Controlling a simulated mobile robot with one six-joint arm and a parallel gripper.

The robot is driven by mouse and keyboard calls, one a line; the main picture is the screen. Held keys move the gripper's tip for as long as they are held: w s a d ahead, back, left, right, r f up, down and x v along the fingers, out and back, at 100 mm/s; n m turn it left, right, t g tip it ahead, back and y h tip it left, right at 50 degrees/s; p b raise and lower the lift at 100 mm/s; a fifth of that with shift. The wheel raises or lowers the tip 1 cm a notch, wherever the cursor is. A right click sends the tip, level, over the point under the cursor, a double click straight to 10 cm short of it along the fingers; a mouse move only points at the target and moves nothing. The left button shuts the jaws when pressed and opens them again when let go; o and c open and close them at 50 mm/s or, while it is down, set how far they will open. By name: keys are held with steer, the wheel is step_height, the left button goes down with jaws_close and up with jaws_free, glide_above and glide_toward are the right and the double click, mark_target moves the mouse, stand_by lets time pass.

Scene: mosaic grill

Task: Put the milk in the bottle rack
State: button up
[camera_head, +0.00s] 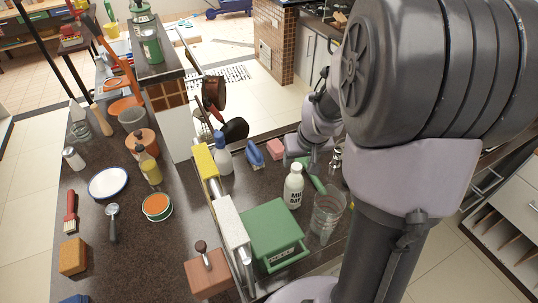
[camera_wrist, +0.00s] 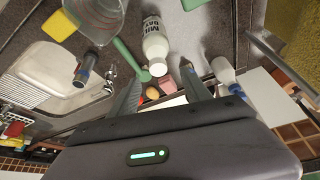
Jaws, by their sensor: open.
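The milk (camera_head: 293,187) is a white bottle with dark lettering, standing upright on the dark counter in the head view, left of my arm. In the wrist view the milk (camera_wrist: 155,42) is ahead of my gripper (camera_wrist: 160,92), with its cap towards the gap between the fingers. The fingers are apart and nothing is held. In the head view my arm hides most of the gripper. No bottle rack can be clearly made out; a cabinet with slanted dividers (camera_head: 497,229) at the lower right may be one.
A glass jug (camera_head: 327,213) and a green box (camera_head: 272,232) stand close to the milk. A spray bottle (camera_head: 224,156), a blue item (camera_head: 255,154) and a pink block (camera_head: 275,149) are behind it. A sink (camera_wrist: 52,82) is left in the wrist view. Floor shows beside the cabinet.

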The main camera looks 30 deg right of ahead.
mark_target(297, 167)
steer(key=b+x, duration=0.1)
steer(key=x, duration=0.2)
steer(key=b+x, duration=0.1)
steer(key=x, duration=0.3)
steer(key=shift+s+d+f, duration=0.1)
steer(key=shift+s, duration=0.2)
steer(key=shift+c, duration=0.3)
jaws_close()
stand_by(0.6)
